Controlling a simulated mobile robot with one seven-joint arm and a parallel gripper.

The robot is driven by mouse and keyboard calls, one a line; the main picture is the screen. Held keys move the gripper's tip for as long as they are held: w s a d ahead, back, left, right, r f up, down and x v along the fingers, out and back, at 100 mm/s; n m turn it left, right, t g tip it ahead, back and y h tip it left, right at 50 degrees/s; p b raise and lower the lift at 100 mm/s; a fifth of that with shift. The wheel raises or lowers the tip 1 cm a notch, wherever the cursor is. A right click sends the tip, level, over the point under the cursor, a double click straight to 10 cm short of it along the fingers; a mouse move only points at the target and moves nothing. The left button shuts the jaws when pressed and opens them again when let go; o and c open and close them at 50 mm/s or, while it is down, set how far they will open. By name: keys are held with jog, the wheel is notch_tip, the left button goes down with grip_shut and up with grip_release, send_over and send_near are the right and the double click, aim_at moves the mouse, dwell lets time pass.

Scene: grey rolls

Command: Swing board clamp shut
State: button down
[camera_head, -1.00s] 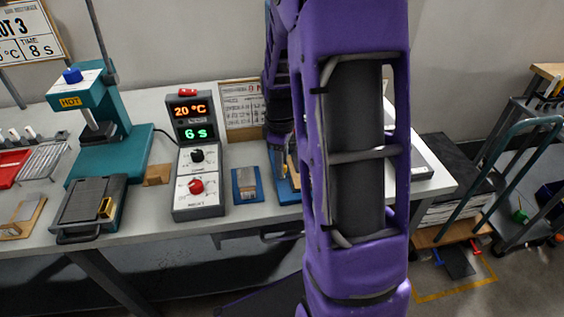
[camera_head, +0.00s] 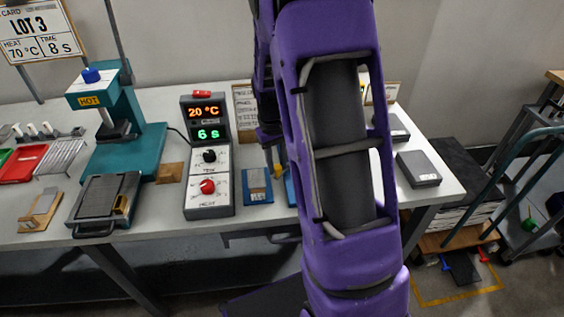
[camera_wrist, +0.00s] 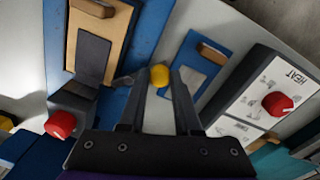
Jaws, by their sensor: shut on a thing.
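A blue base (camera_wrist: 122,75) lies on the bench in the wrist view. It carries a wooden board (camera_wrist: 98,20), a dark grey hinged-looking piece (camera_wrist: 94,56) across the board's near end, and a red knob (camera_wrist: 60,124) beside it. A yellow knob (camera_wrist: 159,76) sits between my fingertips. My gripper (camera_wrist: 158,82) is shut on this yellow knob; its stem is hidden. I cannot tell the clamp's exact angle.
A second blue plate with a grey piece (camera_head: 257,186) lies just left of my gripper. A teal press (camera_head: 123,130) and black hinged plate (camera_head: 107,198) are further left. A grey box (camera_head: 418,168) lies right.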

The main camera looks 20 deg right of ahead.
jog(key=m, duration=0.1)
jog(key=w+m, duration=0.1)
jog(key=m+p, duration=0.1)
jog(key=shift+w+a+r+m, duration=0.1)
jog(key=shift+w+a+m, duration=0.15)
jog(key=shift+w+m, duration=0.05)
jog(key=shift+w+m+p, duration=0.3)
jog(key=shift+w+m, duration=0.3)
jog(key=shift+m, duration=0.7)
jog(key=c, duration=0.6)
grip_release()
notch_tip(320, 180, up, 17)
jog(key=p, duration=0.2)
jog(key=shift+w+a+r, duration=0.15)
jog(key=shift+w+a, duration=0.1)
jog(key=shift+a, duration=0.2)
